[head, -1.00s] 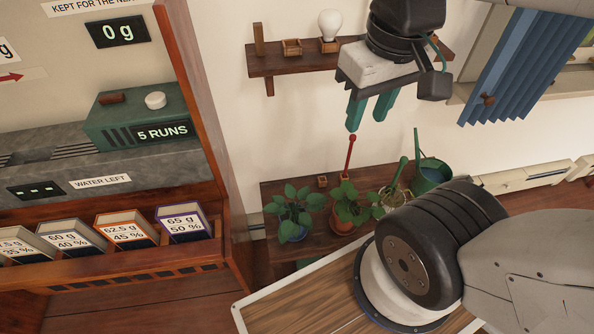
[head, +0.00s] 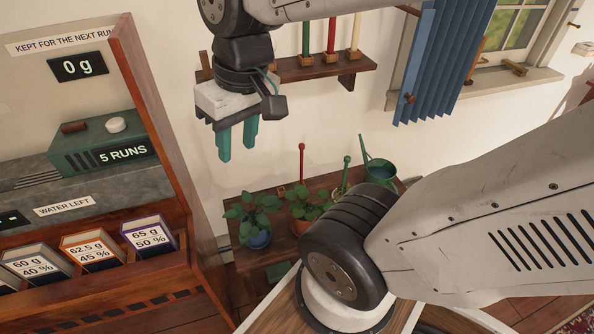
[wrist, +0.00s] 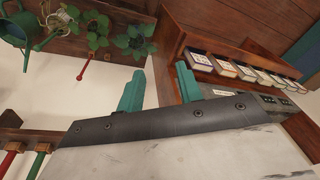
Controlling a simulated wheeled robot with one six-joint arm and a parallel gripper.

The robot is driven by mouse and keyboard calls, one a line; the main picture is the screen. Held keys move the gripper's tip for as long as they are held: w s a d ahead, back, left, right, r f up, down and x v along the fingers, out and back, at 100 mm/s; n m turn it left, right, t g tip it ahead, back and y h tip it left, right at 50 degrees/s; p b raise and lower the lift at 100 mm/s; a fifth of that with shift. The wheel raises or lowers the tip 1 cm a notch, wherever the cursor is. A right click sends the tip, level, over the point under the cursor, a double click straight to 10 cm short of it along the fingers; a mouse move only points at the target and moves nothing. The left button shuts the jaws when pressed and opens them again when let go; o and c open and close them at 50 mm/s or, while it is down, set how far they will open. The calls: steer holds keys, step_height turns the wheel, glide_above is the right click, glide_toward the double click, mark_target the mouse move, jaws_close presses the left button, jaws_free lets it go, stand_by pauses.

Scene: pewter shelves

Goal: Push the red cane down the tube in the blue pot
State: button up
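The blue pot (head: 258,239) stands on the low wooden shelf, and a leafy plant covers its top; I cannot see a tube in it. A red cane with a round knob (head: 302,150) stands upright among the leaves of the terracotta pot (head: 301,226) to its right. This cane also shows in the wrist view (wrist: 85,69). Another red cane (head: 331,36) stands on the upper wall shelf. My gripper (head: 238,142), with green fingers, hangs above and slightly left of the blue pot's plant. The fingers are apart with nothing between them, as the wrist view shows (wrist: 158,85).
A green cane (head: 306,36) and a pale cane (head: 355,30) flank the upper red one. A short green-knobbed cane (head: 346,170) and a green watering can (head: 380,170) are at the right on the low shelf. The wooden cabinet (head: 180,130) stands close at the left.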

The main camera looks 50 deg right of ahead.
steer(key=w+d+f+m+t+y, duration=0.1)
steer(key=w+d+f, duration=0.15)
steer(key=w, duration=0.35)
steer(key=w+d+f+m+t, duration=0.1)
steer(key=w+d+f, duration=0.15)
steer(key=w, duration=0.35)
steer(key=m+g+h, duration=0.1)
steer(key=m+h, duration=0.5)
steer(key=m, duration=0.3)
glide_above(302, 152)
steer(key=s, duration=0.2)
step_height(302, 152, down, 24)
steer(key=shift+w+a+x, duration=0.2)
steer(key=shift+x, duration=0.95)
steer(key=shift+w+a+x, duration=0.15)
steer(key=shift+a+x, duration=0.1)
steer(key=shift+x, duration=0.9)
steer(key=shift+w+a+x, duration=0.2)
steer(key=shift+x, duration=0.9)
steer(key=shift+f, duration=0.1)
jaws_close()
